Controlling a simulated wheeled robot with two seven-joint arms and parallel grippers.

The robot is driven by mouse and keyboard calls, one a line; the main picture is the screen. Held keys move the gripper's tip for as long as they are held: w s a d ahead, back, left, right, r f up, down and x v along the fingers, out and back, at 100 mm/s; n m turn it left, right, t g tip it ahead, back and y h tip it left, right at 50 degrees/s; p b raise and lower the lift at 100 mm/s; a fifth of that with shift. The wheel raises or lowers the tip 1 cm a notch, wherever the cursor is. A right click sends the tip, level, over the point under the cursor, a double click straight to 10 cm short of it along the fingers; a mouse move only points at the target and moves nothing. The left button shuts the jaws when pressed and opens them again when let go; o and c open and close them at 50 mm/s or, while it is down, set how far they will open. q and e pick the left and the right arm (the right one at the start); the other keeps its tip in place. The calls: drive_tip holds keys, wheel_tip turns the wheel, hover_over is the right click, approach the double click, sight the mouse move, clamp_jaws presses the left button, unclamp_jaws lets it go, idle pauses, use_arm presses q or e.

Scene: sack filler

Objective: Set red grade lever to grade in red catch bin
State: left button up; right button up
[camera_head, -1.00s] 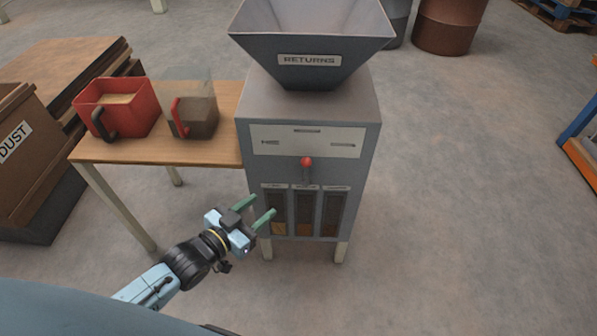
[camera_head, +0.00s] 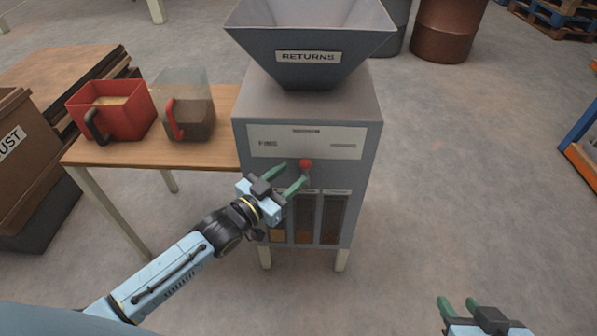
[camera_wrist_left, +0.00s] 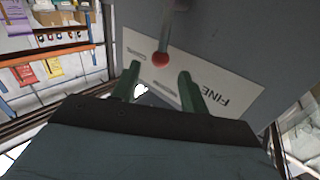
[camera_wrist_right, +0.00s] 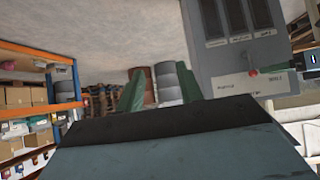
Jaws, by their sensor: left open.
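The red-knobbed grade lever (camera_head: 305,163) is on the front of the grey machine, near the middle below a white scale plate (camera_head: 262,143). The plate reads FINE at its left end; its other words are too small to read. My left gripper (camera_head: 291,174) is open, its fingertips just left of and below the knob. In the left wrist view the knob (camera_wrist_left: 160,59) appears just beyond the gap between the fingers, with no clear contact. The red catch bin (camera_head: 135,121) stands on a wooden table and holds pale tan material. My right gripper (camera_head: 457,301) is open and empty at lower right.
A clear jug with a red handle (camera_head: 200,92) and brown contents stands beside the bin. Three windows (camera_head: 304,220) below the lever show tan, orange-brown and dark material. The RETURNS hopper (camera_head: 310,35) tops the machine.

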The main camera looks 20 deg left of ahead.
sight(302, 166)
use_arm(q)
drive_tip(key=b+x, duration=0.1)
drive_tip(key=x, duration=0.2)
drive_tip(key=shift+w, duration=0.1)
drive_tip(key=shift+w+d, duration=0.15)
drive_tip(key=shift+w, duration=0.15)
use_arm(e)
drive_tip(key=w+a+r+t+y, duration=0.1)
drive_tip(key=w+a+r+t, duration=0.1)
drive_tip(key=w+r+t, duration=0.1)
drive_tip(key=shift+w+r+t, duration=0.25)
drive_tip(key=shift+r+t, duration=0.25)
drive_tip(key=shift+r, duration=0.45)
use_arm(q)
drive_tip(key=shift+c, duration=0.4)
clamp_jaws()
